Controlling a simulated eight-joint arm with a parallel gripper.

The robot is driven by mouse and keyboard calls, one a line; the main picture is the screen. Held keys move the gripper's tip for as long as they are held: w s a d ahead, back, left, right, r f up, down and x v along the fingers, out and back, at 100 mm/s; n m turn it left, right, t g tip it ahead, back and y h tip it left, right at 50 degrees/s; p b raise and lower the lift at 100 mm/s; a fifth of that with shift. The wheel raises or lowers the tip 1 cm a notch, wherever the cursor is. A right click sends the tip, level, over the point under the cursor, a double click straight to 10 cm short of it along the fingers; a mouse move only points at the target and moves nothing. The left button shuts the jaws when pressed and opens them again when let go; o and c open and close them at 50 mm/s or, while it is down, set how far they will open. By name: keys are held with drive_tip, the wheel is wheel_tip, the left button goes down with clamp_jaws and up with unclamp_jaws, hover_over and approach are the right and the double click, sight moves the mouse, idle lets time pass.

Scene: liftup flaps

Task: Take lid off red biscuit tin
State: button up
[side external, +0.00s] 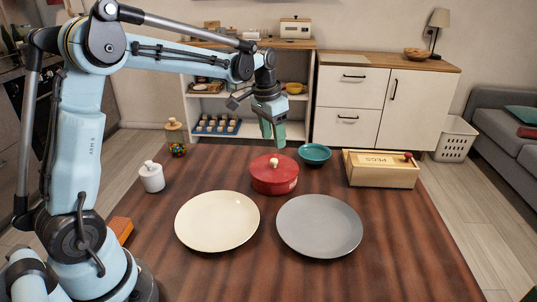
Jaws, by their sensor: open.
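The red biscuit tin (276,182) stands on the dark wooden table, behind and between two plates. Its red lid (262,167) is on it, with a small cream knob (274,162) on top. My gripper (273,142) points down above the tin. Its fingers are close over the knob, and the jaws are open with nothing held. From this angle I cannot tell whether a finger touches the knob.
A cream plate (217,221) and a grey plate (320,227) lie in front of the tin. A teal bowl (315,155) and a wooden box (380,175) stand to its right. The table's front right is clear.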

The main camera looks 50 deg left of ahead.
sight(274, 160)
drive_tip(key=shift+w+f, duration=0.2)
drive_tip(key=shift+f, duration=3.3)
clamp_jaws()
